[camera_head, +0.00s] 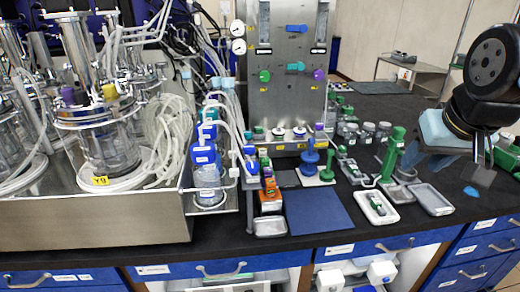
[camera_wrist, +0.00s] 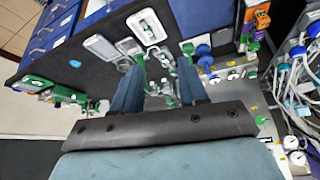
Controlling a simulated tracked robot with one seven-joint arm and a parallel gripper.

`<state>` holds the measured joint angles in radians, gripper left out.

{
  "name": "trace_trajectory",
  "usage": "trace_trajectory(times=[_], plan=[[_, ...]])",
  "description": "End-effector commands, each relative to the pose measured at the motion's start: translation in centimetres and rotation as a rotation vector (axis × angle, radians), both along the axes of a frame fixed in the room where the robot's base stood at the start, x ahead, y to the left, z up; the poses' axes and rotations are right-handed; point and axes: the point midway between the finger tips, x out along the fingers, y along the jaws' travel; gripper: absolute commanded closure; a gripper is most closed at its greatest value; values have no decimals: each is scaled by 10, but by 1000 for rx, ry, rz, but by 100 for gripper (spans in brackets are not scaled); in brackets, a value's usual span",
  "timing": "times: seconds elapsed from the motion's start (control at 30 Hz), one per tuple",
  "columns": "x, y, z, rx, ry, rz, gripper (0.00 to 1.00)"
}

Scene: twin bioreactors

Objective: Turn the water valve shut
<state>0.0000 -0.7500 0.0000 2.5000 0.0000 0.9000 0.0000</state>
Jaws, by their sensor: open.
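A steel panel (camera_head: 285,110) stands at the back centre of the bench in the head view. It carries a blue handle (camera_head: 296,28), a teal handle (camera_head: 295,66), a green knob (camera_head: 264,76) and a purple knob (camera_head: 318,74). Their labels are too small to read, so I cannot tell which is the water valve. My gripper (camera_head: 478,183) is at the right, above the bench and well apart from the panel. In the wrist view my gripper (camera_wrist: 160,62) has its two blue fingers spread, with nothing held between them.
Glass bioreactors (camera_head: 107,130) with tubing stand in a steel tray (camera_head: 95,222) at the left. A blue mat (camera_head: 318,211), a green stand (camera_head: 391,155) and white trays (camera_head: 376,207) lie on the dark bench. Blue drawers (camera_head: 225,267) are below it.

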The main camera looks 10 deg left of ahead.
Motion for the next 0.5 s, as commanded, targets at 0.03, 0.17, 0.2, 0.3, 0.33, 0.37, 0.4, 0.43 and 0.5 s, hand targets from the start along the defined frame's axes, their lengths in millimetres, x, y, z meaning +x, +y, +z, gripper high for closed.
trace_trajectory(times=[0.03, 0.17, 0.2, 0.3, 0.33, 0.37, 0.4, 0.43, 0.5], plan=[[0, 0, 0, 0, 0, 0, 57], [0, 0, 0, 0, 0, 0, 57], [0, 0, 0, 0, 0, 0, 57], [1, 1, 1, -2, 1, 6, 50], [2, 2, 2, -5, 3, 14, 47], [3, 3, 3, -10, 6, 27, 44], [6, 6, 5, -21, 12, 54, 41], [9, 9, 6, -32, 21, 83, 41], [18, 20, 12, -66, 42, 177, 41]])
